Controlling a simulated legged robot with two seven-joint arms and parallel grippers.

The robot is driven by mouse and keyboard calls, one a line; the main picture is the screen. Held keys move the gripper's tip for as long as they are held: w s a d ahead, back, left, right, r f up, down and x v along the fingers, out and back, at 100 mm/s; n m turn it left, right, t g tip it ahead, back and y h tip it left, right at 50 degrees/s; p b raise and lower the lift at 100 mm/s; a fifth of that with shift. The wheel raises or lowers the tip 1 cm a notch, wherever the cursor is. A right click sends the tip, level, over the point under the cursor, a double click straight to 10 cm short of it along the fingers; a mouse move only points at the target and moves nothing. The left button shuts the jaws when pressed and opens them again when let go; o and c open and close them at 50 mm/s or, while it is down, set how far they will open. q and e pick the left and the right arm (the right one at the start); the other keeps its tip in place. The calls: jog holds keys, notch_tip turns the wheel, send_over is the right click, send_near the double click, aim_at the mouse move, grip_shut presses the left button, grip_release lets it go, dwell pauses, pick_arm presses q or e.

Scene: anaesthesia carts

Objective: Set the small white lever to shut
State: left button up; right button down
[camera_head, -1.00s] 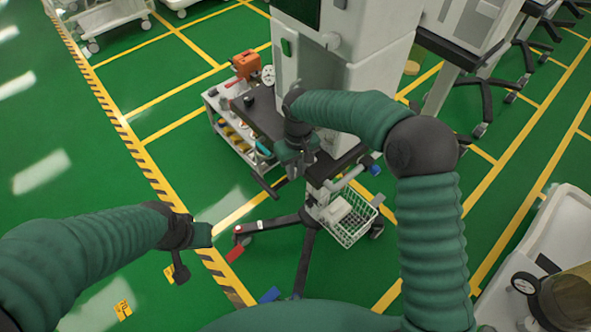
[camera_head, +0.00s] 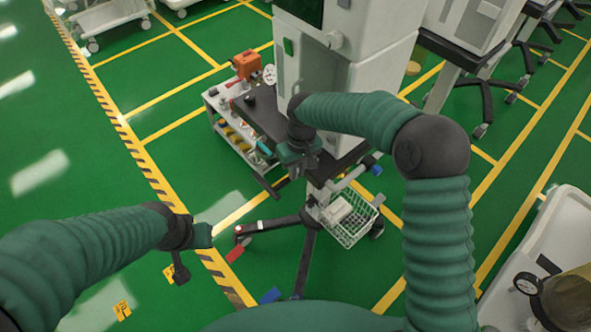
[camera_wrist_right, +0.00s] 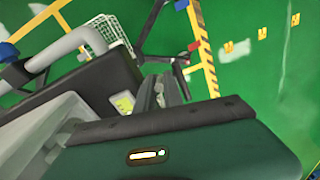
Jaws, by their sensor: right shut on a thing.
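My right gripper (camera_head: 303,172) is at the near front edge of the grey cart's dark shelf, pointing down. It is shut on a small pale piece, seemingly the small white lever (camera_wrist_right: 160,94), in the right wrist view. The fingers cover most of it, so I cannot tell its setting. The lever is not discernible in the head view. A yellow-green label (camera_wrist_right: 123,102) sits beside the fingers. My left gripper (camera_head: 190,258) hangs over the green floor at lower left, away from the cart; its jaw opening is unclear.
The grey cart (camera_head: 346,88) stands on dark legs (camera_head: 305,262). A white wire basket (camera_head: 352,229) and a rail (camera_head: 350,180) are close to my right gripper. A trolley (camera_head: 232,130) with an orange device (camera_head: 246,65) stands behind.

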jog(key=s+d+f+t+y+b, duration=0.2)
jog(key=f+t+y+b, duration=0.3)
jog(key=t+y+b, duration=0.4)
jog(key=s+t+b, duration=0.1)
jog(key=t, duration=0.2)
jog(key=shift+b, duration=0.35)
dwell(0.4)
jog(key=shift+r, duration=0.1)
jog(key=c, duration=1.7)
grip_release()
jog(key=shift+d, duration=0.1)
jog(key=shift+c, duration=0.2)
jog(key=shift+r, duration=0.1)
